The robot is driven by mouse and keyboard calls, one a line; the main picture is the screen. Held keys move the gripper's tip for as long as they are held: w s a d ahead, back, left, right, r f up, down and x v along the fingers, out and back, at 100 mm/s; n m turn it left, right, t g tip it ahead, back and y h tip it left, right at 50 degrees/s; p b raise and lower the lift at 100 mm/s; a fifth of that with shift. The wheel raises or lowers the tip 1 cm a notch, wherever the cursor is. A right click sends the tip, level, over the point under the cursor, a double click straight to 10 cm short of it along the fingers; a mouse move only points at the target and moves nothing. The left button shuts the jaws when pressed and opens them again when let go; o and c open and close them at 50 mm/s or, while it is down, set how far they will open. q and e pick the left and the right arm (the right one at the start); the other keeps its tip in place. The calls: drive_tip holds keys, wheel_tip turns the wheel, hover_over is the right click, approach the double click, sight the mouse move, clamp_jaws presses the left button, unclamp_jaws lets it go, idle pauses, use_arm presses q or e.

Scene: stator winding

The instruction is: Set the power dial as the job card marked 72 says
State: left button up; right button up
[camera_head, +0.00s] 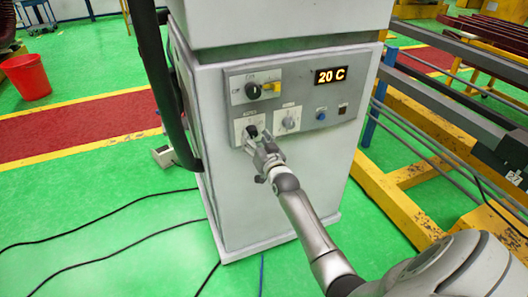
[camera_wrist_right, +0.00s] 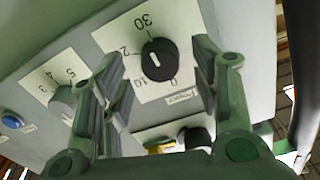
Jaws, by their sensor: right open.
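The power dial is a black round knob (camera_wrist_right: 159,60) on a white label with the marks 0, 10, 30 and a partly hidden one between. In the head view the dial (camera_head: 252,130) is at the lower left of the control panel (camera_head: 290,97). My right gripper (camera_head: 263,146) is open in front of the dial, with one finger on each side of it in the wrist view. I cannot tell whether they touch it. No job card marked 72 is visible.
A grey knob (camera_head: 289,123) sits right of the dial, and a black switch (camera_head: 252,90) sits above. A display (camera_head: 330,75) reads 20 C, with a blue button (camera_head: 321,114) below. Black cables (camera_head: 110,252) lie on the floor. Yellow and grey racks (camera_head: 410,180) stand at the right.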

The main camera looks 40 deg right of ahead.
drive_tip(key=v, duration=1)
drive_tip(key=shift+s, duration=0.3)
